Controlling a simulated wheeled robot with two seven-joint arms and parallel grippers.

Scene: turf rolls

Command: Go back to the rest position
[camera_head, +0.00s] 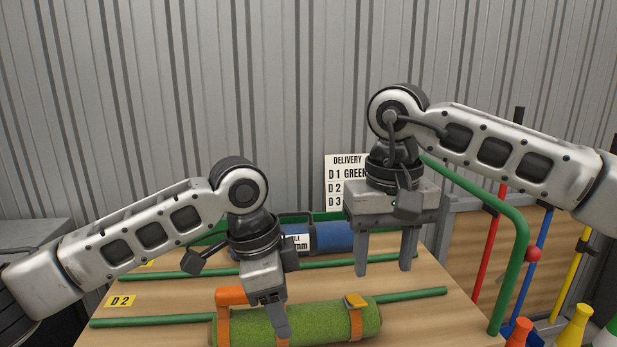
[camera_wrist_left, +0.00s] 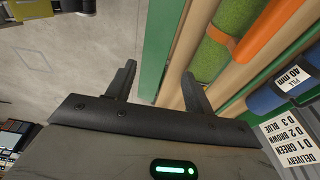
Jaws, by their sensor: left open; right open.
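My left gripper (camera_head: 275,318) is low over the wooden table, overlapping the green turf roll (camera_head: 295,322) in the head view. The roll has orange straps and lies along a green rail. In the left wrist view my left gripper (camera_wrist_left: 160,78) is open with nothing held between its fingers, and the green roll (camera_wrist_left: 232,28) shows up and to the right, outside them. My right gripper (camera_head: 384,268) is open and empty, fingers pointing down above the table's right part. Behind it a blue roll (camera_head: 325,238) lies partly hidden by both grippers.
A delivery sign (camera_head: 336,185) stands at the back, partly hidden by my right gripper. Green rails (camera_head: 160,319) cross the wooden table (camera_head: 180,295), beside a yellow D2 label (camera_head: 120,300). A green post (camera_head: 515,250) and coloured poles stand at the right. Space above the table is open.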

